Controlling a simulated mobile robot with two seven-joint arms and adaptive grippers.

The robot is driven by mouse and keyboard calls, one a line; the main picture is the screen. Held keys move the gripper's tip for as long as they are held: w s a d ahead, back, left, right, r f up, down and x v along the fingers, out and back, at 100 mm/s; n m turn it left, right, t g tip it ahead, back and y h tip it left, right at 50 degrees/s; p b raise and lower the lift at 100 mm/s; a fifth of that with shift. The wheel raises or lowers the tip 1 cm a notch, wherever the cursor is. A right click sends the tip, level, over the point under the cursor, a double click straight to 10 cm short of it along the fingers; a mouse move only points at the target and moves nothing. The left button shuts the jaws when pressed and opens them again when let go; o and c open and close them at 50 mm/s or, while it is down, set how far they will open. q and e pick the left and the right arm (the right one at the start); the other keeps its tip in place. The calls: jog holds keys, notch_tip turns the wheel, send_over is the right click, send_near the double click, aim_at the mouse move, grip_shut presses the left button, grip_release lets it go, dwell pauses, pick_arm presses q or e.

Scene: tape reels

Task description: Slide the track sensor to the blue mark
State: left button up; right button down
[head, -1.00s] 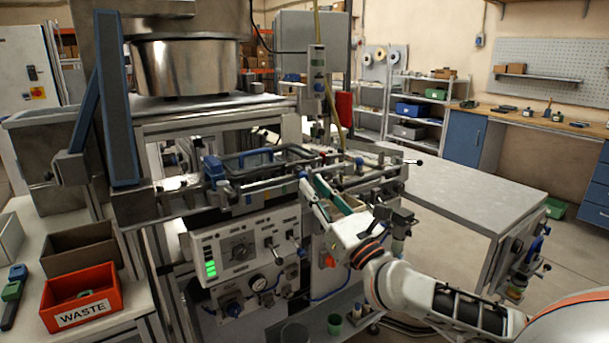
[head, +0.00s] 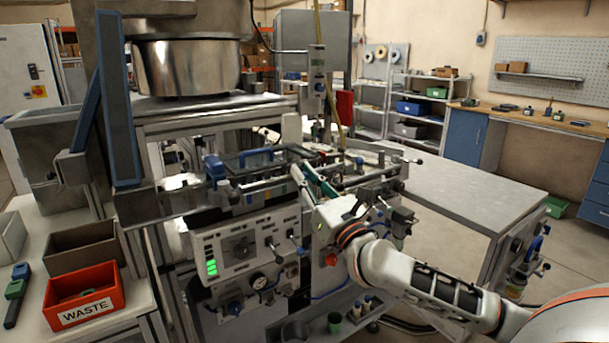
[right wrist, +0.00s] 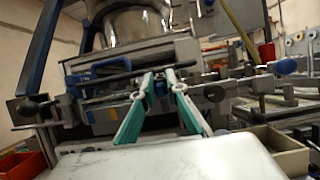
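My right gripper (head: 309,174) is at the front of the machine, by the metal rails of the track. In the right wrist view its two green-lined fingers (right wrist: 158,77) stand apart. A small dark and blue part (right wrist: 159,88) shows between or just beyond the fingertips; it may be the track sensor, but I cannot tell, nor whether the fingers touch it. I cannot pick out the blue mark with certainty. My left gripper is not in view.
A control panel (head: 243,244) with green lights sits below the rails. A red WASTE bin (head: 84,294) stands at the left. A metal bowl (head: 186,67) is above. A grey table (head: 470,198) at the right has a clear top. Knobs and rods crowd the rails.

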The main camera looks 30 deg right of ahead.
jog(key=shift+a, duration=0.1)
jog(key=a+p, duration=0.3)
jog(key=a, duration=0.6)
jog(key=shift+p, duration=0.4)
jog(key=c, duration=2.4)
grip_release()
jog(key=shift+o, duration=0.2)
jog(key=shift+s, duration=0.15)
jog(key=v, duration=1.1)
jog(key=shift+s+f, duration=0.2)
jog(key=shift+s, duration=0.15)
jog(key=shift+d, duration=0.1)
